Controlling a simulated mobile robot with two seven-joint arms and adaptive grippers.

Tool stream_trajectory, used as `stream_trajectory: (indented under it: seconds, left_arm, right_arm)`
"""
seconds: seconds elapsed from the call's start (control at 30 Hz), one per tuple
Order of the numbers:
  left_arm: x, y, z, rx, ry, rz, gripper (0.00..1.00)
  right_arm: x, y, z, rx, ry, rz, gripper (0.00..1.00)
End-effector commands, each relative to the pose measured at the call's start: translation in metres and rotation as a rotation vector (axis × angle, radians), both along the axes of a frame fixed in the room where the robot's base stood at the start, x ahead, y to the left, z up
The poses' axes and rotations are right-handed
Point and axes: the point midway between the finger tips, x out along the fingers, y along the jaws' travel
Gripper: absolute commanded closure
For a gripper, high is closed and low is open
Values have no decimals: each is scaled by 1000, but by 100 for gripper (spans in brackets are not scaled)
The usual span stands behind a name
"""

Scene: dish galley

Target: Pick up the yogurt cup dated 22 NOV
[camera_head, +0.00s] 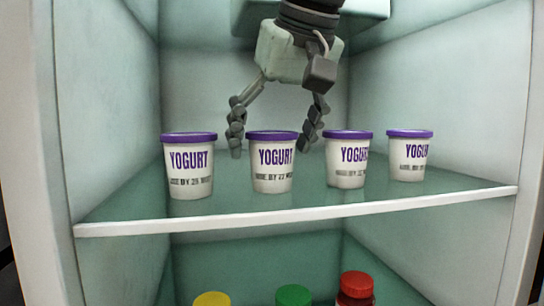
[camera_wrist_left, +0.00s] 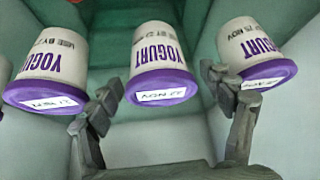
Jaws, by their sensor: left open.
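Several white yogurt cups with purple lids stand upright in a row on the upper glass shelf. The second cup from the left (camera_head: 273,165) has a blurred date that seems to read 22 NOV; it is the middle cup in the left wrist view (camera_wrist_left: 157,50), with a date label on its lid. My left gripper (camera_head: 277,122) is open and empty, reaching down from above and behind this cup. Its fingers are spread to either side of the cup, and I cannot tell whether they touch it. In the left wrist view the gripper (camera_wrist_left: 168,108) has this cup between its fingertips. My right gripper is not in view.
The leftmost cup (camera_head: 190,172) seems to read 25 NOV. A third cup (camera_head: 348,168) stands close on the right, with another cup (camera_head: 410,162) beyond it. The shelf's white front edge (camera_head: 300,212) and the side walls bound the space. Jars with coloured lids (camera_head: 293,295) stand below.

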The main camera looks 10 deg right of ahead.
Motion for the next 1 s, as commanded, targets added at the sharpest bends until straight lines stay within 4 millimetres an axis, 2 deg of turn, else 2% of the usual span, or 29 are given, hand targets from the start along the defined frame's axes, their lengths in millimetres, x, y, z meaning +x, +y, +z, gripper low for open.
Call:
stream_trajectory:
  seconds: [0.03,0.2,0.33,0.53,1.0]
  left_arm:
    - [4,1,-12,4,4,0,20]
    - [17,4,-32,2,3,-1,20]
    - [21,4,-37,1,2,0,20]
    - [21,4,-37,2,2,-1,20]
    - [21,4,-37,2,2,-1,78]
  right_arm:
    - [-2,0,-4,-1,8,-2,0]
    - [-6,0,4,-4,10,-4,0]
    - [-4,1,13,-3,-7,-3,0]
    - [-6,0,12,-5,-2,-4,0]
    - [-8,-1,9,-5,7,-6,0]
